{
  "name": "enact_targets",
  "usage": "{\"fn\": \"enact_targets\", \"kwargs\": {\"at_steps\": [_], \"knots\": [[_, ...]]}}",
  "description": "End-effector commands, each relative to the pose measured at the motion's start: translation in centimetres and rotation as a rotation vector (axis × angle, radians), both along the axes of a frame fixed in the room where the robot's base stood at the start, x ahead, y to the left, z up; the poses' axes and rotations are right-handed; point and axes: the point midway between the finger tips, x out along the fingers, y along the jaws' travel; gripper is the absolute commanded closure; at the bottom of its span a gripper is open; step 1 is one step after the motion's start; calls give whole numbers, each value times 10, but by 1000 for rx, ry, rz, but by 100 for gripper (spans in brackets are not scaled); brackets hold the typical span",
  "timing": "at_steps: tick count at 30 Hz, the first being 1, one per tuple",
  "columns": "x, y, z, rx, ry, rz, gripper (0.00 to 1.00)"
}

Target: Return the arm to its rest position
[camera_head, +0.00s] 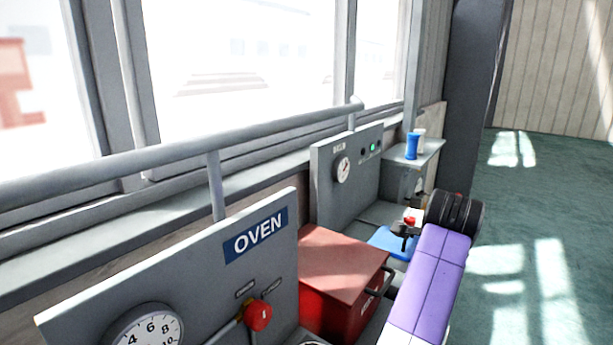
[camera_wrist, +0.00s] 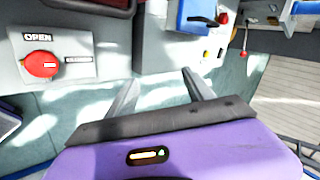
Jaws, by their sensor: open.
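My arm, with purple and black links, reaches up from the lower right in the head view, in front of the wall panels. My gripper (camera_wrist: 160,90) shows in the wrist view as two grey fingers spread apart, with nothing between them. Its fingers cannot be made out in the head view. Beyond the fingers are the grey panel front and the green floor.
A grey OVEN panel (camera_head: 180,270) has a red knob (camera_head: 258,315). A red box (camera_head: 340,275) and a blue object (camera_head: 392,243) are close to my arm. A blue cup (camera_head: 412,146) stands on a shelf (camera_head: 425,155). Green floor (camera_head: 550,220) at right is clear.

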Motion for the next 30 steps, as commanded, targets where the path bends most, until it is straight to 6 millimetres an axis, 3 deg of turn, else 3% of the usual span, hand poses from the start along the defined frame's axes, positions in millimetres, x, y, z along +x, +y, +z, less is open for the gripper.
{"fn": "enact_targets", "kwargs": {"at_steps": [1, 6, 13, 20, 30], "knots": [[2, -16, 1, -97, -40, 39, 39], [3, -55, 14, -434, -158, 181, 39], [-21, -72, 26, -882, -252, 370, 39], [-65, -55, 21, -1238, -310, 549, 39], [-162, -4, -12, -1576, -395, 784, 39]]}}
